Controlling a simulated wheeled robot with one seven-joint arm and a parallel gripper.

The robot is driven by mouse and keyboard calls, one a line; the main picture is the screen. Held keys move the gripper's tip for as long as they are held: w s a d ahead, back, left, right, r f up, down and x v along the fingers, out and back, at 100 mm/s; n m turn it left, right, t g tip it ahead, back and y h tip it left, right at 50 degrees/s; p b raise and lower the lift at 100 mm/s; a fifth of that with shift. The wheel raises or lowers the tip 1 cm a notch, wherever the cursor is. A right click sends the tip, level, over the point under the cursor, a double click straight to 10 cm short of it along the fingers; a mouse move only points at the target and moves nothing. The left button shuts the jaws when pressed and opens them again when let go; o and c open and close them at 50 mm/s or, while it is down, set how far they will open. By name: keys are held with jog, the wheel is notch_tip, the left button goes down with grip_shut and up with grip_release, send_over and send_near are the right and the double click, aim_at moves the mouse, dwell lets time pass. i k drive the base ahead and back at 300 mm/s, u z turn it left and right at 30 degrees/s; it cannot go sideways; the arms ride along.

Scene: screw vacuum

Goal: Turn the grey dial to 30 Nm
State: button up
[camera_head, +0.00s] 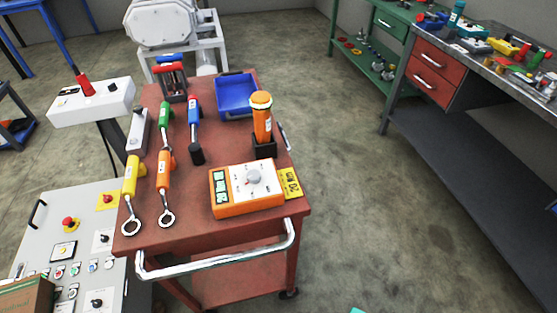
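The grey dial (254,176) sits on the pale face of an orange box-shaped device (246,207). The device lies near the front right corner of the red cart top. A dark display with light green digits (220,188) is at the left of its face; the digits are too small to read. A yellow tag (290,183) lies against the device's right side. The mark the dial points at is too small to tell. My gripper is not in view, and nothing touches the dial.
On the red cart (210,230), an orange-topped tool (262,122) stands upright in a dark holder behind the device. Several coloured wrenches lie left, and a blue bin (237,94) sits behind. A metal handle (220,262) spans the front.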

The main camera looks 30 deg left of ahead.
aim_at(253, 176)
jog(key=z, duration=0.1)
jog(key=i, duration=0.7)
jog(key=u, duration=1.1)
